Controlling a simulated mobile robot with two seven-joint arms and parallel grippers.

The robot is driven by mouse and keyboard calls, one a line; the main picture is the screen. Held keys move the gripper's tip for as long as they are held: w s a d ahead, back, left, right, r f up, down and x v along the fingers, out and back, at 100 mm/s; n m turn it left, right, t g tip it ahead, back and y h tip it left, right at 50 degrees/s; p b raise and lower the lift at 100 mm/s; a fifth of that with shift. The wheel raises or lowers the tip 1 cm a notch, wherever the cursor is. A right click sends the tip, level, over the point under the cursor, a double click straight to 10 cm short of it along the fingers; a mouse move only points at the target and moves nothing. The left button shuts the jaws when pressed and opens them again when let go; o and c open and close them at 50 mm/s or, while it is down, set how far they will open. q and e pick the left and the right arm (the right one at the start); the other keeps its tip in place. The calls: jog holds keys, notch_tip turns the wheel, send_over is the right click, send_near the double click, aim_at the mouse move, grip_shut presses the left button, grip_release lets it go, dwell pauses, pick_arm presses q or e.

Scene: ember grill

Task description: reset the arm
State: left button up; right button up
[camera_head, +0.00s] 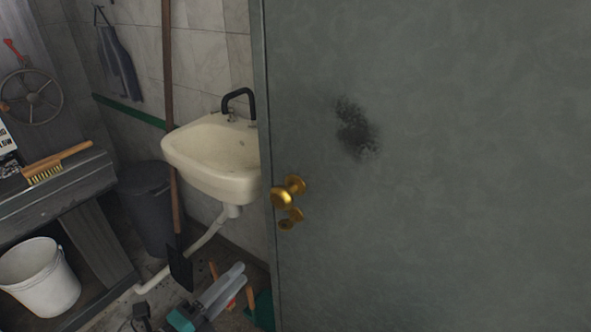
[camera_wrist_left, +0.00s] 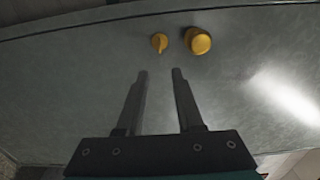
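My left gripper (camera_head: 238,275) shows low in the head view, in front of the floor and left of the door's edge. In the left wrist view its two dark fingers (camera_wrist_left: 160,72) stand apart with nothing between them, so it is open and empty. The fingers point toward the grey-green door (camera_head: 450,200), which fills the right of the head view. Its brass knob (camera_head: 288,192) and small brass latch (camera_head: 291,219) are above the gripper. In the left wrist view the knob (camera_wrist_left: 199,41) and latch (camera_wrist_left: 159,42) lie beyond the fingertips, apart from them. My right gripper is not in view.
A cream sink (camera_head: 213,160) hangs on the wall left of the door. A dark bin (camera_head: 146,205) and a long-handled shovel (camera_head: 181,265) stand beside it. A bench with a brush (camera_head: 57,163) and a white bucket (camera_head: 38,275) are at the left.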

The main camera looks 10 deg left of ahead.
pick_arm(q)
jog(key=s+a+f+n+g+y, duration=0.15)
jog(key=f+n, duration=0.25)
jog(key=f, duration=0.5)
jog(key=s+a+f+n+g+y, duration=0.1)
jog(key=s+f+n+g+y, duration=0.2)
jog(key=f, duration=0.6)
jog(key=s+a+f+n+g+y, duration=0.1)
jog(key=s+f+n+g, duration=0.1)
jog(key=f+n, duration=0.5)
jog(key=s+d+f+n+g, duration=0.2)
jog(key=s+f+n+g, duration=0.1)
jog(key=s+f, duration=0.6)
jog(key=s+d+f+n+g, duration=0.2)
jog(key=s+f+g, duration=0.4)
jog(key=s, duration=0.9)
notch_tip(320, 180, down, 4)
jog(key=shift+s+d+r+n+y, duration=0.15)
jog(key=shift+s+d+n+y, duration=0.15)
jog(key=shift+n+y, duration=0.1)
jog(key=shift+g, duration=0.25)
